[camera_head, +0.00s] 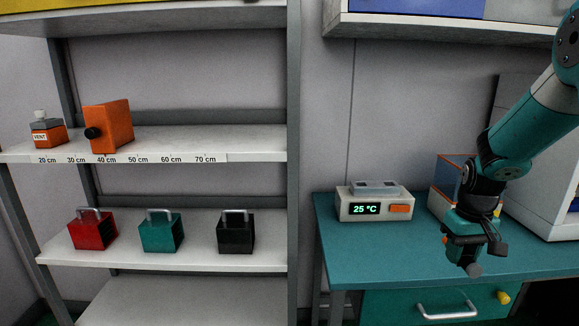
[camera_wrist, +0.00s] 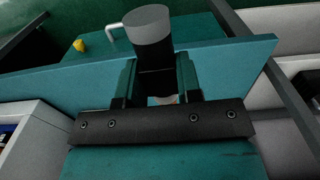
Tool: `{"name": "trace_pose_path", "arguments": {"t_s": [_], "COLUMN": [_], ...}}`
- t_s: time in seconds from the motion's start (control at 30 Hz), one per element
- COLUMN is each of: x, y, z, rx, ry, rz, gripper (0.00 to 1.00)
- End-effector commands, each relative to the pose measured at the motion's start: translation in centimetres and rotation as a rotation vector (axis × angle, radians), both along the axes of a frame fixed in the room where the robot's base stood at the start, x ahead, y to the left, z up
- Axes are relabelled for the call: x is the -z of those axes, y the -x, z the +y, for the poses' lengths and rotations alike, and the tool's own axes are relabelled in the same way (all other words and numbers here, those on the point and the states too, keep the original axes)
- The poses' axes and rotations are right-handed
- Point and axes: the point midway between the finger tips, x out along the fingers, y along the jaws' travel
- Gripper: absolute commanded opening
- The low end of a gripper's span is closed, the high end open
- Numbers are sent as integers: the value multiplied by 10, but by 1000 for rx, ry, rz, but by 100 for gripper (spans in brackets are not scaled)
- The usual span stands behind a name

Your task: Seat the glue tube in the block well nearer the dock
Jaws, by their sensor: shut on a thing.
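My gripper (camera_head: 465,240) hangs over the front of the teal bench and points down. In the wrist view its two fingers (camera_wrist: 156,82) are shut on a dark tube with a grey round end (camera_wrist: 148,24), which I take to be the glue tube. A white heater unit (camera_head: 350,208) reading 25 °C stands on the bench to the left of my gripper. A grey block (camera_head: 376,187) sits on its top; its wells are too small to make out. I cannot tell which thing is the dock.
The teal bench (camera_head: 350,255) has clear room in front of the heater. A box with orange edges (camera_head: 446,178) stands behind my arm. A drawer (camera_head: 400,305) with a handle is below. The shelf rack (camera_head: 180,262) at left holds coloured cases, an orange device and a VENT bottle.

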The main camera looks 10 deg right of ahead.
Motion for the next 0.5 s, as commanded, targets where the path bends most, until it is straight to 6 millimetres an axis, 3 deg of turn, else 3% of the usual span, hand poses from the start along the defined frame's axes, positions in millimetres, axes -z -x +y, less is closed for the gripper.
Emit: {"name": "trace_pose_path", "arguments": {"t_s": [0.27, 0.5], "x": [60, 135], "y": [-19, -16], "z": [61, 149], "rx": [-73, -168], "ry": [-3, -2], "rz": [7, 10], "gripper": [5, 5]}}
